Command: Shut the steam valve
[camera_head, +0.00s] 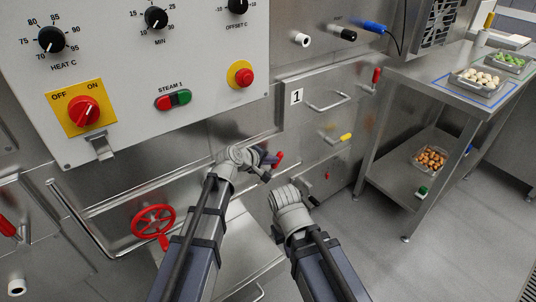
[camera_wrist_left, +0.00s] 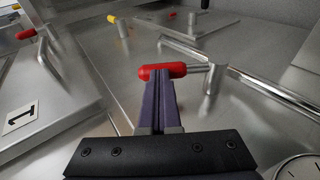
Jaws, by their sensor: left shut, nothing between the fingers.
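A lever with a red grip (camera_head: 279,158) is on the steel machine front. In the left wrist view its red grip (camera_wrist_left: 147,73) lies crosswise, by a metal post and pipe. My left gripper (camera_head: 267,157) is shut and empty, its fingertips right at this grip; the fingers (camera_wrist_left: 160,78) overlap it in view, and I cannot tell whether they touch. A red handwheel (camera_head: 153,220) sits lower left, apart from both grippers. No label shows which of these is the steam valve.
The control panel (camera_head: 193,65) with knobs and a red and green switch hangs above my left arm. A door marked 1 (camera_head: 296,96) has a bar handle. A yellow-gripped lever (camera_head: 345,137) is to the right. A steel table (camera_head: 425,75) stands at far right.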

